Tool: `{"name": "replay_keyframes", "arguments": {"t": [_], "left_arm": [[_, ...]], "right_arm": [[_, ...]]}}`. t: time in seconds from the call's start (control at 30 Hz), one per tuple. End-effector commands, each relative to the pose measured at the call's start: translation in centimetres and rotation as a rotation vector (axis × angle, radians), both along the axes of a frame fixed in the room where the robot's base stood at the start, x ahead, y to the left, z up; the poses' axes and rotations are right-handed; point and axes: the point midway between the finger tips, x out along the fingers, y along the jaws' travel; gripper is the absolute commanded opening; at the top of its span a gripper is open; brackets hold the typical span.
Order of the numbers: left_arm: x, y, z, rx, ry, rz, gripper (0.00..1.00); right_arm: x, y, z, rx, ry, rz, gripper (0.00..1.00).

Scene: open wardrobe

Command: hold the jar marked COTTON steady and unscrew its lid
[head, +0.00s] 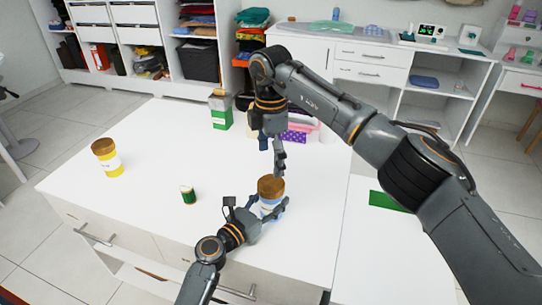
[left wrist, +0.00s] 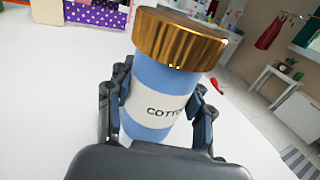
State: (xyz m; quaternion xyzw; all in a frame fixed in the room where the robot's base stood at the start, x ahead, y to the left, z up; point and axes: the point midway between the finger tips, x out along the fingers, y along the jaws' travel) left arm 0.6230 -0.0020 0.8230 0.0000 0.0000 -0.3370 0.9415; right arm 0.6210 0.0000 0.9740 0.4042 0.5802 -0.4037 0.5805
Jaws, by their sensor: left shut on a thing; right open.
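The COTTON jar (left wrist: 158,92) is blue with a white label and a ribbed copper-gold lid (left wrist: 182,38). It stands on the white table top and looks tilted in the left wrist view. In the head view its brown lid (head: 271,186) sits on top of the jar (head: 268,207). My left gripper (head: 269,217) is shut around the jar's body below the lid, with fingers on both sides in the left wrist view (left wrist: 160,98). My right gripper (head: 278,166) is open, pointing down just above and behind the lid, apart from it as far as I can tell.
A yellow jar with a brown lid (head: 106,157) stands at the left of the white table (head: 150,195). A small green can (head: 188,195) is left of my left gripper. A green box (head: 221,117) and a purple dotted box (head: 297,134) stand at the back. The table's left middle is clear.

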Motion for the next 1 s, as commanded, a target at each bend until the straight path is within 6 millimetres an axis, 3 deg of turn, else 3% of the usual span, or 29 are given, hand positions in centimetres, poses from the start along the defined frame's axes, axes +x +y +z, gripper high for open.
{"name": "replay_keyframes", "arguments": {"t": [0.2, 0.4, 0.57, 1.0], "left_arm": [[0.0, 0.0, -0.1, 0.001, 0.001, 0.000, 0.00], [0.0, 0.0, -0.1, 0.001, 0.001, 0.000, 0.00], [0.0, 0.0, -0.1, 0.001, 0.001, 0.000, 0.00], [0.0, 0.0, -0.1, 0.001, 0.001, 0.000, 0.00]], "right_arm": [[0.0, 0.0, -0.1, 0.000, 0.001, -0.421, 0.86], [0.0, 0.0, -0.1, 0.000, 0.002, -0.629, 0.86], [0.0, -0.1, -0.9, -0.001, 0.003, -0.672, 0.86], [0.0, -0.1, -7.0, -0.001, 0.003, -0.670, 0.86]]}}
